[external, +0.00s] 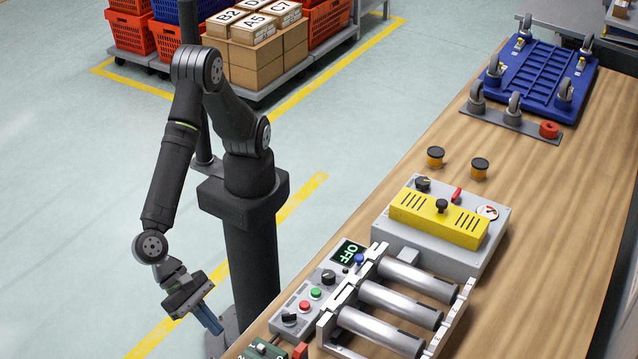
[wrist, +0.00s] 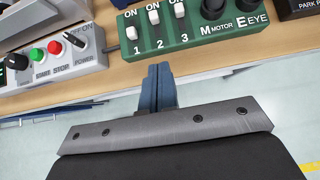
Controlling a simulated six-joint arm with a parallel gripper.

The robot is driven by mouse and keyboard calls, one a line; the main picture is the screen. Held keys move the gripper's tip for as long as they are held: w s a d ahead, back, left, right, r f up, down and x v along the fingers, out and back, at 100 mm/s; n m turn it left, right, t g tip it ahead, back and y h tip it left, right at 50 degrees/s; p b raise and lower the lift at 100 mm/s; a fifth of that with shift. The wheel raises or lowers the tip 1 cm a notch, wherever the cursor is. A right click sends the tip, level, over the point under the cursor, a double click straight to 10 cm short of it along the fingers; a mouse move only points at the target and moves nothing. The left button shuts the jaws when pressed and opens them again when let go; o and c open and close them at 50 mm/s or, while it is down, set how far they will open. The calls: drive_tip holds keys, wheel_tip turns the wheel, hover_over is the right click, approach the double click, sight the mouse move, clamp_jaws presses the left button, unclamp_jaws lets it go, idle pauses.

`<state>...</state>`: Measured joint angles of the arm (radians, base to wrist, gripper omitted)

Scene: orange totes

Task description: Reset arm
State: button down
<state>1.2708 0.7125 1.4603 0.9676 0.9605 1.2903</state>
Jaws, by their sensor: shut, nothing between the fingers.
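My gripper (external: 209,321) hangs low at the end of my arm, left of the wooden workbench and beside my own column. Its blue fingers are together and empty. In the wrist view my gripper (wrist: 159,72) shows its closed fingers pointing toward the bench's front edge, just below the green switch box (wrist: 190,35). The fingers appear apart from the box and the bench. My arm is bent, with its elbow high and its forearm sloping down to the left.
The wooden workbench (external: 400,160) holds a grey button panel (external: 303,301), a roller conveyor (external: 400,295), a yellow-topped grey box (external: 440,222) and an upturned blue dolly (external: 540,75). Cartons (external: 265,50) and orange totes (external: 130,33) stand behind. The floor at left is clear.

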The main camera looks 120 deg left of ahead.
drive_tip(key=x, duration=0.5)
drive_tip(key=shift+w+f, duration=0.15)
drive_tip(key=shift+f, duration=0.15)
drive_tip(key=v, duration=0.3)
drive_tip(key=s+f+v, duration=0.1)
drive_tip(key=v, duration=0.1)
drive_tip(key=shift+s+r, duration=0.15)
drive_tip(key=shift+r, duration=0.1)
